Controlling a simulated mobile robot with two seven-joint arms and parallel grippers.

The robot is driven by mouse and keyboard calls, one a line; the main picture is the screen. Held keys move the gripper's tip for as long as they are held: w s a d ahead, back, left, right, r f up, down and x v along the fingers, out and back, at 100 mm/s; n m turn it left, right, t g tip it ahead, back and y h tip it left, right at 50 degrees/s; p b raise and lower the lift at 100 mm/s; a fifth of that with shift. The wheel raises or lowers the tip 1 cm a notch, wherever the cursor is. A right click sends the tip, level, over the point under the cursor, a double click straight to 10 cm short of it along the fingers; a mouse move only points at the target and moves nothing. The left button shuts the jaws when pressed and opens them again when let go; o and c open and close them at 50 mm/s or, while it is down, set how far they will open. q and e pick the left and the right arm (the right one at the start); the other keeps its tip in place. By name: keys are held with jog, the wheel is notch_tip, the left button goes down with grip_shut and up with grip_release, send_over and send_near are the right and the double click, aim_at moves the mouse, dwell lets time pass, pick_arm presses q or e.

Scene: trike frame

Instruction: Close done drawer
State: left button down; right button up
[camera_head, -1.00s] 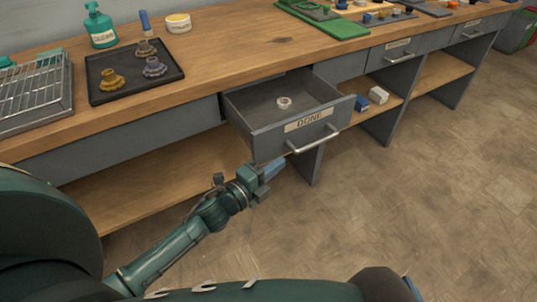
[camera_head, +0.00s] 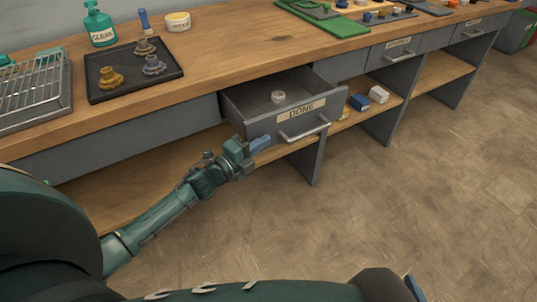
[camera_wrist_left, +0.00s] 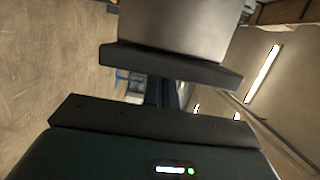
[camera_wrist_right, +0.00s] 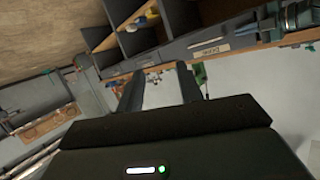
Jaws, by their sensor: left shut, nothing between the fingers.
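The grey drawer labelled DONE (camera_head: 300,119) is partly pulled out under the wooden workbench. A small pale ring-shaped part (camera_head: 278,97) lies inside it. My left gripper (camera_head: 261,145) is shut and empty at the lower left of the drawer front, its blue fingertips close to the panel; I cannot tell if they touch. The left wrist view shows its dark fingers (camera_wrist_left: 166,94) close together near a grey surface. The right wrist view shows my right gripper (camera_wrist_right: 160,88) with its fingers apart, and a labelled drawer front (camera_wrist_right: 200,47) beyond.
The bench top (camera_head: 235,58) carries a black tray (camera_head: 125,72) with several knob-like parts, a green bottle (camera_head: 99,25) and a wire rack (camera_head: 35,90). Small boxes (camera_head: 378,94) sit on the lower shelf. The floor (camera_head: 430,210) in front is clear.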

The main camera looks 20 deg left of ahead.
aim_at(241, 127)
pick_arm(q)
jog(key=w+a, duration=0.1)
jog(key=a, duration=0.1)
jog(key=w+a+b, duration=0.1)
jog(key=w+a, duration=0.1)
jog(key=w+a+b, duration=0.1)
jog(key=w+a, duration=0.1)
jog(key=shift+w+a+f, duration=0.1)
jog(key=shift+w+a, duration=0.05)
jog(key=shift+a, duration=0.25)
jog(key=shift+w+a+b, duration=0.15)
jog(key=shift+a+b, duration=0.05)
jog(key=shift+b, duration=0.1)
pick_arm(e)
jog(key=shift+s+d+r+t, duration=0.2)
jog(key=shift+s+d+t, duration=0.1)
jog(key=shift+d+t, duration=0.15)
